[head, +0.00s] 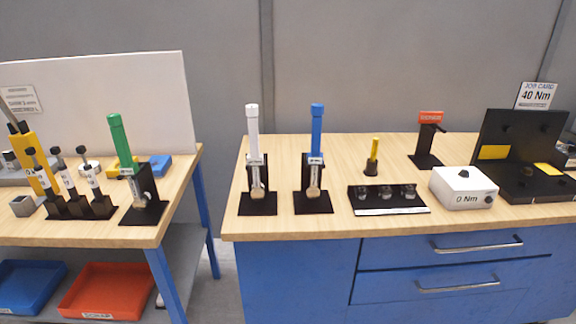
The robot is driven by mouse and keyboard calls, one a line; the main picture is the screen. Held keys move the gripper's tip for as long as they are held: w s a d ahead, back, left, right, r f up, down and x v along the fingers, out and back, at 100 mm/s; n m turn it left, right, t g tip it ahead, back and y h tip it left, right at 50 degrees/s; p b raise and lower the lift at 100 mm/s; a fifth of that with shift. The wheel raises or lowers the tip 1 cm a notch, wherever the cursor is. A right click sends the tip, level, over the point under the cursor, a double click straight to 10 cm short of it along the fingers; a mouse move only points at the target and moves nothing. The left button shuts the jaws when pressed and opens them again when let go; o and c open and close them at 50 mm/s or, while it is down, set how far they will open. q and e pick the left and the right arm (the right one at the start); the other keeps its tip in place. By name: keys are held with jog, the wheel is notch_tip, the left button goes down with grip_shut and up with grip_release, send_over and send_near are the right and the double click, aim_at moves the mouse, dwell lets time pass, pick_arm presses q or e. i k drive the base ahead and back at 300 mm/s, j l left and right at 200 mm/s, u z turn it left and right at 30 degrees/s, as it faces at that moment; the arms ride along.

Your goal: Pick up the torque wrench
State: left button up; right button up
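Three upright wrench-like tools stand in black holders. One with a white handle (252,130) and one with a blue handle (317,130) are on the right workbench. One with a green handle (120,140) is on the left bench and leans slightly. Each has a small label too small to read, so I cannot tell which is the torque wrench. A job card (536,96) at the back right reads 40 Nm. Neither of my grippers shows in the head view.
A socket tray (388,209), a white box (462,188) reading 0 Nm, a yellow-topped tool (374,150), an orange-topped stand (430,118) and a black fixture (505,135) share the right bench. A gap separates the benches. The right bench's front left is clear.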

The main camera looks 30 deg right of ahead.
aim_at(314, 157)
jog(key=z, duration=1.25)
